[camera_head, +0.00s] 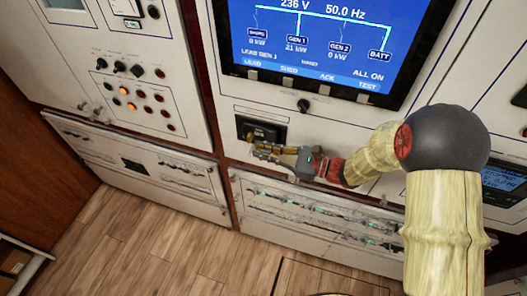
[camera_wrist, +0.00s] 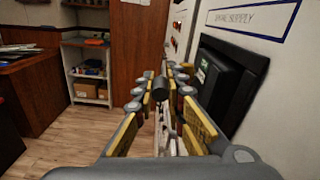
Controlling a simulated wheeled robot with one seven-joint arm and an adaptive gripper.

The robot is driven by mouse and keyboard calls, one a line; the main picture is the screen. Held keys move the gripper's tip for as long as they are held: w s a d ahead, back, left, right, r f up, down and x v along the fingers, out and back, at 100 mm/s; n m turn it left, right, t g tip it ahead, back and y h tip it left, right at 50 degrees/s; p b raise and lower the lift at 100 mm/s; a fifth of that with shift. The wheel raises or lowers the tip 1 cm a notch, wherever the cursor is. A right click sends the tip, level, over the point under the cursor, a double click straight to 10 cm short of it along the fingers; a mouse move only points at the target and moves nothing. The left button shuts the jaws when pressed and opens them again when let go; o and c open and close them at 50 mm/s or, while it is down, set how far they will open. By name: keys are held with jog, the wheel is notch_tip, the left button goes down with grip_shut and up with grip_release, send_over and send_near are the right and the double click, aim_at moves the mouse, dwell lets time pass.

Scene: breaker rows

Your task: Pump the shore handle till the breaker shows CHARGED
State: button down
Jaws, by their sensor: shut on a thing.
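The shore breaker (camera_head: 258,129) is a dark unit set in the white panel under the large screen. It also shows in the wrist view (camera_wrist: 232,80), with a sign above it that reads in part "SUPPLY". A small pale window shows on its face, but I cannot read it. The handle is a dark round grip (camera_wrist: 161,89) that stands out beside the breaker face. My gripper (camera_head: 264,150) is at the breaker's lower edge in the head view. In the wrist view its yellow-padded fingers (camera_wrist: 166,80) are around the handle and shut on it.
The large blue screen (camera_head: 340,40) is above, with a dark knob (camera_head: 304,105) below it. Rows of breakers with green lights (camera_head: 315,210) lie beneath my arm. A panel of knobs and lamps (camera_head: 130,90) is at left. The wooden floor (camera_head: 150,240) is clear.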

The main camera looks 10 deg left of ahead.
jog(key=shift+s+f+n+b, duration=0.3)
jog(key=shift+f+n+b, duration=0.35)
jog(key=shift+n+b, duration=0.4)
jog(key=c, duration=1.8)
grip_release()
jog(key=d, duration=1.2)
jog(key=shift+s, duration=0.4)
